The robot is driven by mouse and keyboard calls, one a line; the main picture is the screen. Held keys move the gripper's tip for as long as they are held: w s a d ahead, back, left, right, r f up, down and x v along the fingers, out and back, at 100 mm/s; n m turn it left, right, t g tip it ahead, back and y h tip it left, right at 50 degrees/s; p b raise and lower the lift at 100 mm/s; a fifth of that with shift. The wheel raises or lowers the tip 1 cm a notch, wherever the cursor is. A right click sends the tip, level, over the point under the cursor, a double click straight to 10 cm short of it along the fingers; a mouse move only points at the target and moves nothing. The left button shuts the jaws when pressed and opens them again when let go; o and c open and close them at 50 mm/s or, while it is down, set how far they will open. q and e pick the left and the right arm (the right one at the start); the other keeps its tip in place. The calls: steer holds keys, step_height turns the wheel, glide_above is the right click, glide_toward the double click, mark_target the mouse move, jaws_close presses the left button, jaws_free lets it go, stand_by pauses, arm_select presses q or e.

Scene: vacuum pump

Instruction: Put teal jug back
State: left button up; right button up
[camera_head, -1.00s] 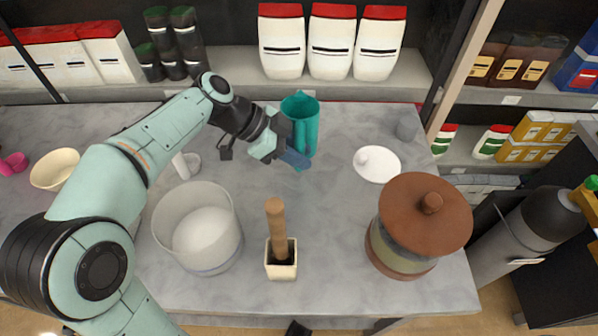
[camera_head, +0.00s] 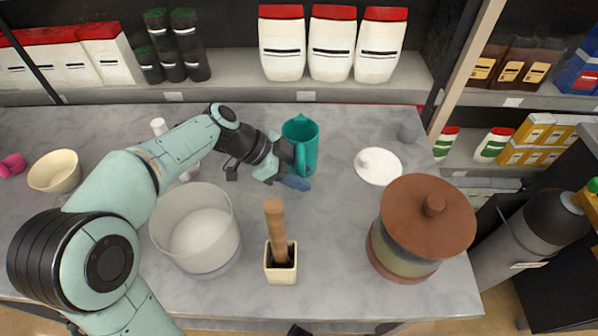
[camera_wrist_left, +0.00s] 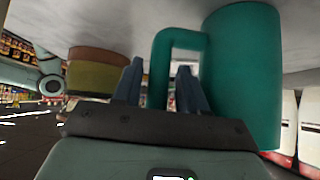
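The teal jug (camera_head: 308,148) is upright near the back middle of the grey worktop. Its handle side faces my left gripper. My left gripper (camera_head: 293,180) is at the jug's near left side. In the left wrist view, the jug (camera_wrist_left: 242,75) fills the right side, seen upside down. Whether the jug's base touches the worktop is hard to tell. My right gripper is not clearly in view.
Nearer stand a clear bowl (camera_head: 197,232), a square pot with a wooden pestle (camera_head: 281,265) and a brown-lidded jar (camera_head: 425,225). White containers (camera_head: 331,45) line the back shelf.

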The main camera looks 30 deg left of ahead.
arm_select(q)
steer(key=shift+o, duration=0.3)
steer(key=shift+r, duration=0.1)
steer(key=shift+a+r, duration=0.1)
steer(key=shift+r, duration=0.05)
steer(key=p+v, duration=0.1)
steer(key=v, duration=1)
steer(key=shift+s+a+r, duration=0.2)
steer(key=shift+s+a, duration=0.05)
steer(key=shift+a, duration=0.05)
